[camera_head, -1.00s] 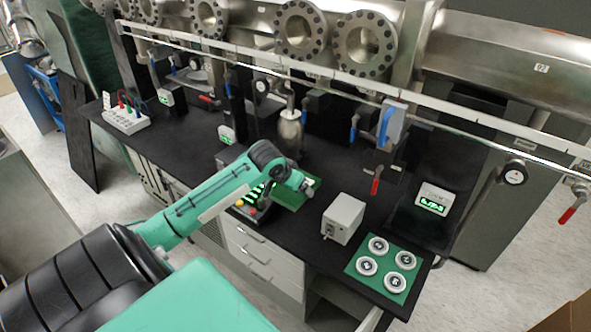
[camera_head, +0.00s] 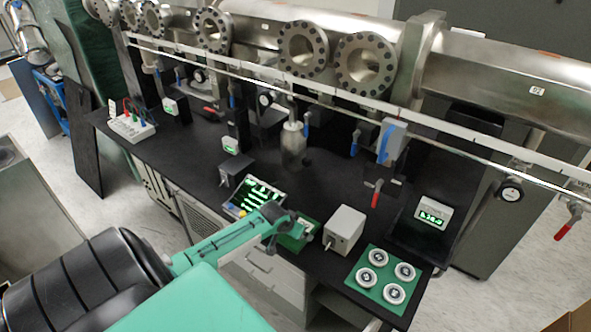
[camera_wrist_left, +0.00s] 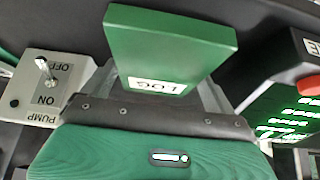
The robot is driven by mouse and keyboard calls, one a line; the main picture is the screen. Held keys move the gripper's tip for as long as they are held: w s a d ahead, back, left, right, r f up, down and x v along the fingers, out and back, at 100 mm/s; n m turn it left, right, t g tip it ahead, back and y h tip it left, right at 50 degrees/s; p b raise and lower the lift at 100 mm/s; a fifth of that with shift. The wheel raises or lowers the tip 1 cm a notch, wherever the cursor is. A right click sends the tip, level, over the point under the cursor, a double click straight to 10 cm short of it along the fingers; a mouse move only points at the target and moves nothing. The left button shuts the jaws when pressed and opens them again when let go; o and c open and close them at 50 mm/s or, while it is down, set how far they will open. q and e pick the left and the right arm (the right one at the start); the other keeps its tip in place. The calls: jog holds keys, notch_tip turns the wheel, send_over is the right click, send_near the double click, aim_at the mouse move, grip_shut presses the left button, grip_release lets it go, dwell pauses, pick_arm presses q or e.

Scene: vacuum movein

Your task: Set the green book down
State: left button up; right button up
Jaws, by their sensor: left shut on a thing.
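The green book (camera_head: 291,243) is at the front edge of the black bench, between the display unit and the grey pump box. My left gripper (camera_head: 304,229) is shut on it. In the left wrist view the green book (camera_wrist_left: 170,38) juts out beyond the gripper, with its white LOG label towards the wrist. The fingers are mostly hidden there. I cannot tell whether the book touches the bench top. My right gripper is not in view.
The grey pump box (camera_head: 344,229) with a switch stands close right of the book. The display unit (camera_head: 254,198) is close on the left. A green mat (camera_head: 384,278) with several round metal flanges lies further right. Bare black bench top (camera_head: 335,180) lies behind.

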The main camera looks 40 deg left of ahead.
pick_arm(q)
jog(key=shift+f, duration=0.1)
jog(key=o, duration=0.8)
jog(key=shift+o, duration=0.2)
jog(key=shift+r, duration=0.2)
jog(key=b+v, duration=0.2)
jog(key=v, duration=1)
jog(key=shift+d, duration=0.1)
